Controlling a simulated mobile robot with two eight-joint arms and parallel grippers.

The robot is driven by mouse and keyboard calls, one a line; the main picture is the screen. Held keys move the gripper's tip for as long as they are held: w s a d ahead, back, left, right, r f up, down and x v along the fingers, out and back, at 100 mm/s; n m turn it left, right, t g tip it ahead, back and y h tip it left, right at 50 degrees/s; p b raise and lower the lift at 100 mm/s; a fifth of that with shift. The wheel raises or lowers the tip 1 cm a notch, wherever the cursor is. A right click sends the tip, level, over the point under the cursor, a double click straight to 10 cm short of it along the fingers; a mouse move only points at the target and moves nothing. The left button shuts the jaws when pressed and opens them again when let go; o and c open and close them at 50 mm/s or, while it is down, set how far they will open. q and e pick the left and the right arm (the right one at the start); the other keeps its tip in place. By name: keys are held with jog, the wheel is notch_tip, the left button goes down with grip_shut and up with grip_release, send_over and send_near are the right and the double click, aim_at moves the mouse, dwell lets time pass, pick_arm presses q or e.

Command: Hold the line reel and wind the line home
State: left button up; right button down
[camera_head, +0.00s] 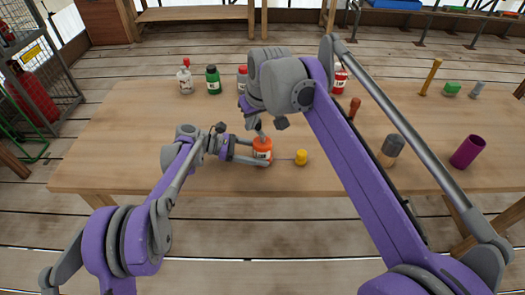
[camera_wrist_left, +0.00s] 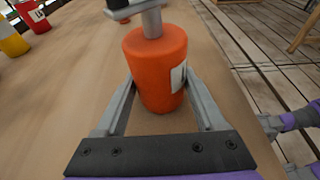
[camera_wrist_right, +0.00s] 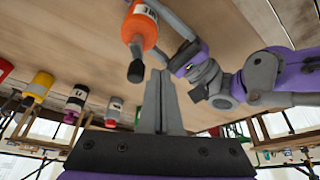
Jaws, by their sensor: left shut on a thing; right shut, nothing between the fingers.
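The orange line reel (camera_head: 262,146) with a white label stands upright near the table's front edge. My left gripper (camera_head: 260,157) is shut around its body; the left wrist view shows a finger on each side of the reel (camera_wrist_left: 157,65). A grey stem (camera_wrist_left: 152,22) with a dark crank piece rises from its top. A thin line runs right from the reel to a small yellow piece (camera_head: 301,158) on the table. My right gripper (camera_head: 258,130) is above the reel, shut and empty. In the right wrist view its fingertips (camera_wrist_right: 158,76) are beside the dark crank knob (camera_wrist_right: 136,71), apparently apart from it.
Several bottles, including a green one (camera_head: 213,80), stand along the back. At the right are a grey-and-tan cylinder (camera_head: 390,150), a purple cup (camera_head: 467,152) and a yellow rod (camera_head: 431,77). The table (camera_head: 120,145) is clear at the left.

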aim_at(254, 140)
jog(key=shift+f, duration=0.2)
jog(key=shift+f, duration=1.3)
jog(key=shift+w, duration=0.15)
jog(key=shift+w+d, duration=0.15)
jog(key=shift+w, duration=0.45)
jog(key=shift+w, duration=0.7)
jog(key=shift+w+d, duration=0.45)
jog(key=shift+w, duration=0.15)
dwell(0.8)
jog(key=shift+w+d, duration=0.1)
jog(key=shift+d, duration=0.2)
dwell(0.3)
jog(key=shift+a, duration=0.15)
